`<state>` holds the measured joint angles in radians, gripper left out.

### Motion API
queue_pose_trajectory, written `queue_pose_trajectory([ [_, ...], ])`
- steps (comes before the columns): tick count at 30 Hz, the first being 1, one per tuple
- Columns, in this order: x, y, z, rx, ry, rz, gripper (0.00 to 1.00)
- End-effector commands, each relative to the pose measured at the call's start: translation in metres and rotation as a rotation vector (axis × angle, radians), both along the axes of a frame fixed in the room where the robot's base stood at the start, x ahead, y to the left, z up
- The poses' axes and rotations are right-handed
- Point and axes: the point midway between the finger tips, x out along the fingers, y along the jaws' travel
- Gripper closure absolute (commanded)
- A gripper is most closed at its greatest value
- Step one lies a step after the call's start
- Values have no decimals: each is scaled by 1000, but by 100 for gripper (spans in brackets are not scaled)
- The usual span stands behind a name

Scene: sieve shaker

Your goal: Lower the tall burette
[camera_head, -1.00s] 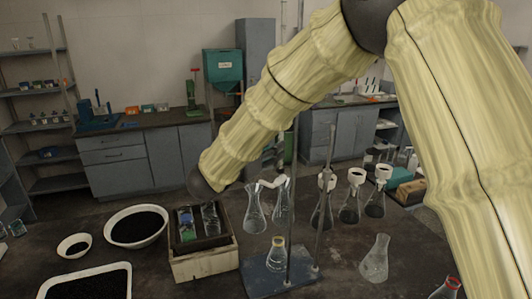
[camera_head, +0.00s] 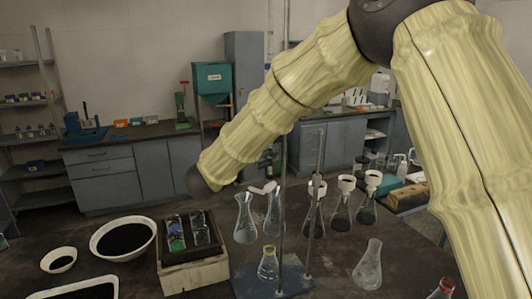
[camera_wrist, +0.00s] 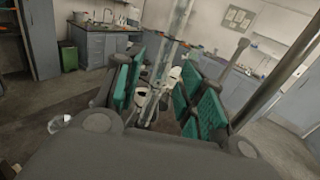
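The tall burette shows in the wrist view as an upright clear glass tube (camera_wrist: 180,22), running up out of the top of the picture. A white clamp (camera_wrist: 172,76) is beside its lower part. My gripper (camera_wrist: 165,95) has teal finger pads, spread apart on either side of the tube and clamp; no contact is visible. In the head view, a stand with a blue base (camera_head: 262,281) and thin upright rods (camera_head: 282,215) stands on the dark bench. My arm crosses in front of the upper part, and my gripper cannot be made out there.
Glass flasks (camera_head: 368,265) stand around the stand, several of them behind it with white tops. A small flask (camera_head: 268,264) stands on the blue base. A wooden box (camera_head: 193,276) with a dark tray and white bowls of black grains (camera_head: 150,243) are at left.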

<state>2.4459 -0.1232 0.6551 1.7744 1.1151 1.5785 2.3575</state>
Motion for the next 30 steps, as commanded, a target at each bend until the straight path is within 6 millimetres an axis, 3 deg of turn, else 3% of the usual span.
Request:
queue_pose_trajectory([
  [29, -1, 0, 0, 0, 0, 0, 61],
  [30, -1, 0, 0, 0, 0, 0, 64],
])
